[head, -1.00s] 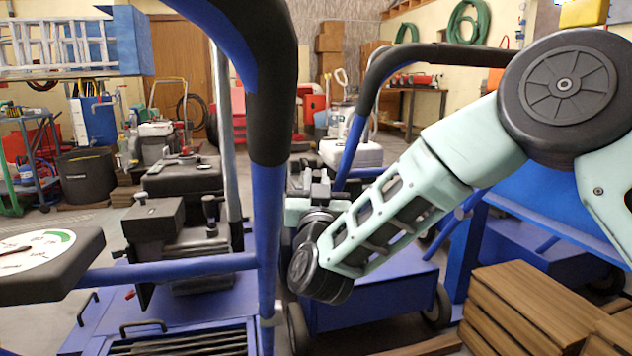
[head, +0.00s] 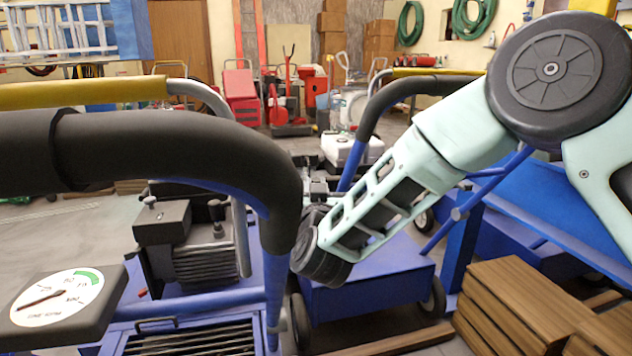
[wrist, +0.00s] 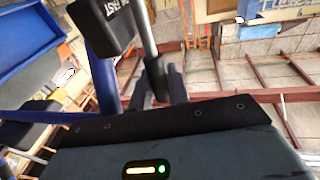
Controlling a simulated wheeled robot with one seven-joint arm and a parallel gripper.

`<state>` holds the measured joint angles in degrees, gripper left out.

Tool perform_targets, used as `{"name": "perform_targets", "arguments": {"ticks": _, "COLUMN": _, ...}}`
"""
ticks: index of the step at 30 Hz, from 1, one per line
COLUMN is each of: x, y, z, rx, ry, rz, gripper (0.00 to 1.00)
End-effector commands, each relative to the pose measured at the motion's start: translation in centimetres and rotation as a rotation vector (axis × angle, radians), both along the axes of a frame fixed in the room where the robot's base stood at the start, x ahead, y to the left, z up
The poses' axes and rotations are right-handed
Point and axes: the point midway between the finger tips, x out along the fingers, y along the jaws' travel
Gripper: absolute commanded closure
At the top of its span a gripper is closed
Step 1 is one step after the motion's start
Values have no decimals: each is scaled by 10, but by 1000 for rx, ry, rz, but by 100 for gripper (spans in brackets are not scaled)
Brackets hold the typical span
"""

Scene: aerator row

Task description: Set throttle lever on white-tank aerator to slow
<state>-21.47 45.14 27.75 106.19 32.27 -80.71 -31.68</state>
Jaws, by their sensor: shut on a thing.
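The white-tank aerator shows in the head view by its white tank (head: 350,152), behind my forearm. In the wrist view a dark throttle box (wrist: 101,27) carries the word FAST. A metal throttle lever (wrist: 141,30) runs beside it to a dark end between my fingers. My gripper (wrist: 157,86) is shut on that lever end. In the head view my gripper is mostly hidden behind the near black handlebar. The SLOW mark is not readable, so the lever's setting cannot be told.
A near machine's black handlebar (head: 180,145) crosses close before my gripper. A dial box (head: 65,300) sits at its lower left. Stacked brown boards (head: 520,310) stand at lower right, beside blue framework. Open floor (head: 60,230) shows at left.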

Motion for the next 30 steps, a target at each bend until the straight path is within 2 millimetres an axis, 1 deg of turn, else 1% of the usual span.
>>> {"name": "perform_targets", "arguments": {"ticks": 5, "x": 0, "y": 0, "z": -1, "rx": 0, "ry": 0, "rz": -1, "gripper": 100}}
{"name": "perform_targets", "arguments": {"ticks": 6, "x": 0, "y": 0, "z": -1, "rx": 0, "ry": 0, "rz": -1, "gripper": 77}}
{"name": "perform_targets", "arguments": {"ticks": 7, "x": 0, "y": 0, "z": -1, "rx": 0, "ry": 0, "rz": -1, "gripper": 75}}
{"name": "perform_targets", "arguments": {"ticks": 14, "x": 0, "y": 0, "z": 0, "rx": 1, "ry": -1, "rz": 0, "gripper": 75}}
{"name": "perform_targets", "arguments": {"ticks": 17, "x": -4, "y": 0, "z": 0, "rx": 0, "ry": -1, "rz": 0, "gripper": 75}}
{"name": "perform_targets", "arguments": {"ticks": 20, "x": -14, "y": 0, "z": -1, "rx": -1, "ry": 1, "rz": 2, "gripper": 75}}
{"name": "perform_targets", "arguments": {"ticks": 23, "x": -32, "y": -2, "z": -2, "rx": -2, "ry": 1, "rz": 3, "gripper": 75}}
{"name": "perform_targets", "arguments": {"ticks": 30, "x": -82, "y": -5, "z": -9, "rx": -3, "ry": 2, "rz": 4, "gripper": 75}}
